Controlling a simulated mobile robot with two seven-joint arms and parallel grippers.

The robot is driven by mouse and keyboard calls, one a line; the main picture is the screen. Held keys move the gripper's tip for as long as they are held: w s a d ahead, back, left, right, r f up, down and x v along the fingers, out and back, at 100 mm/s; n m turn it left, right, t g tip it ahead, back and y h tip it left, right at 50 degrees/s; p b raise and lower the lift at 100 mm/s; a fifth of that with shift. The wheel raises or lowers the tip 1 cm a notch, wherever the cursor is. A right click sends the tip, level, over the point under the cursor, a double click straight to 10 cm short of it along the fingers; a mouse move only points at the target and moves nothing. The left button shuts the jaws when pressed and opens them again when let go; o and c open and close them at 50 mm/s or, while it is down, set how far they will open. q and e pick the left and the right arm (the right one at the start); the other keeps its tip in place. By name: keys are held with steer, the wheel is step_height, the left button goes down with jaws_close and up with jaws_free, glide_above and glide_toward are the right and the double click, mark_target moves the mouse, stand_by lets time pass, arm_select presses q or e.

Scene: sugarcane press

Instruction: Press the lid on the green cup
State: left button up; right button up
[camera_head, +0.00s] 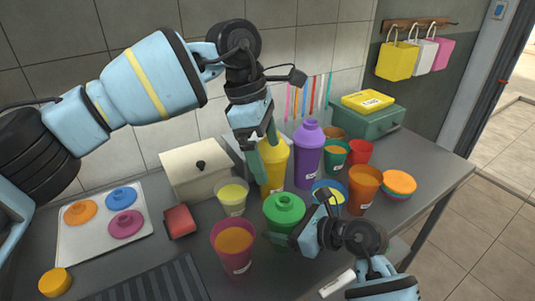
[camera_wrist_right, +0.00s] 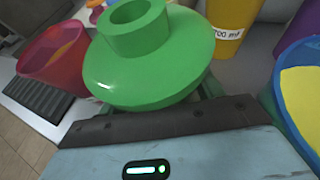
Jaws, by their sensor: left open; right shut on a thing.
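A blue cup (camera_head: 331,192), orange cup (camera_head: 364,186) and purple container (camera_head: 308,158) crowd the right and back. A tray (camera_head: 75,244) holds loose lids at left.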

steer(key=o, duration=1.4)
steer(key=shift+o, duration=0.2)
steer(key=shift+d, duration=0.1)
